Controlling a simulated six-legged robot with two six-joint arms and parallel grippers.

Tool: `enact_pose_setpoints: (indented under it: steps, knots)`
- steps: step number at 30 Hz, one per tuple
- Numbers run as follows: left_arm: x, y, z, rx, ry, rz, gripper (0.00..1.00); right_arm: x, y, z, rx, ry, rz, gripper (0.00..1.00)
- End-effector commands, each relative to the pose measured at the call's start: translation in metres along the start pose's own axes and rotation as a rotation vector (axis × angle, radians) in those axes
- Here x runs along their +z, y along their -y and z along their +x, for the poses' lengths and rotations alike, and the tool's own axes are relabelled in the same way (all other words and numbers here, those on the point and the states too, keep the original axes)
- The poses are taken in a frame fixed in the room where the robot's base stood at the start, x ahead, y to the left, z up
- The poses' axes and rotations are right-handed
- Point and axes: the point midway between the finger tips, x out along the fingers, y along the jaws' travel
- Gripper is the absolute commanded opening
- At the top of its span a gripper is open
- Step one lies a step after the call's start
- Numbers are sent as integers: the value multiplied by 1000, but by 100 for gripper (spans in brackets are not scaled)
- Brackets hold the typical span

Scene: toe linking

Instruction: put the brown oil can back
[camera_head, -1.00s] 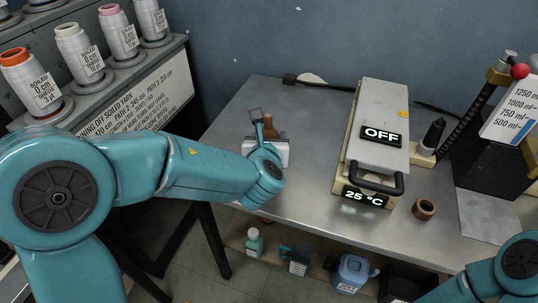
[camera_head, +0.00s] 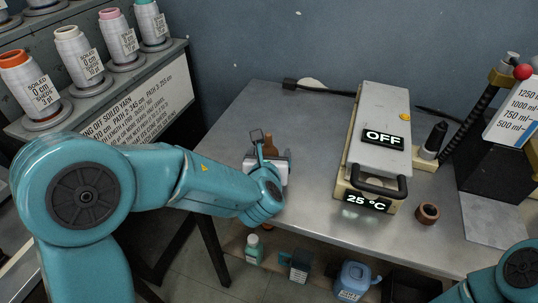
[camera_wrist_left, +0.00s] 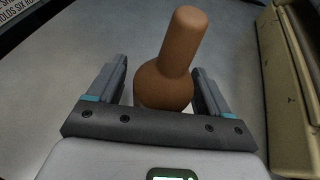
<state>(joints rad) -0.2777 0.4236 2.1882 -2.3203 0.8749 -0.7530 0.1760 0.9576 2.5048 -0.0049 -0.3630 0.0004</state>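The brown oil can (camera_head: 269,146), with a round body and a narrow spout, is at my left gripper (camera_head: 265,152) over the left part of the grey metal table. In the left wrist view the can (camera_wrist_left: 166,82) stands between the two fingers (camera_wrist_left: 160,88), spout leaning right. The right finger meets its edge, and a thin gap shows at the left finger. The can moves along with the gripper, so it looks held. Its base is hidden, and I cannot tell whether it touches the table. My right gripper is out of view; only my right arm shows at the lower right.
A hot press (camera_head: 378,150) marked OFF and 25 °C stands right of the can. A brown ring-shaped cup (camera_head: 428,213) sits beside it. The metal table (camera_head: 315,170) is clear between can and press. Several bottles, including a blue jug (camera_head: 354,280), stand below. Yarn cones (camera_head: 79,57) stand at left.

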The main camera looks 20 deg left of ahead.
Motion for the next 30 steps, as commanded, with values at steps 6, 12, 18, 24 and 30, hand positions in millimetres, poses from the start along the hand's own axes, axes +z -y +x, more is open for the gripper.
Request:
enact_pose_setpoints:
  steps: [6, 12, 18, 24, 30]
  knots:
    - [4, 1, -10, -2, 1, 0, 79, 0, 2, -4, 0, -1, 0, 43]
    - [4, 1, -56, -4, 3, 1, 79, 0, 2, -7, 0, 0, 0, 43]
    - [4, 1, -98, -4, 2, 0, 79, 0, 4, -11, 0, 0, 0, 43]
    - [3, 0, -119, -1, 0, 0, 79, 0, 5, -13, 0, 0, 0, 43]
    - [2, 0, -122, 0, 0, 0, 79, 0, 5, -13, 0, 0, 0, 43]
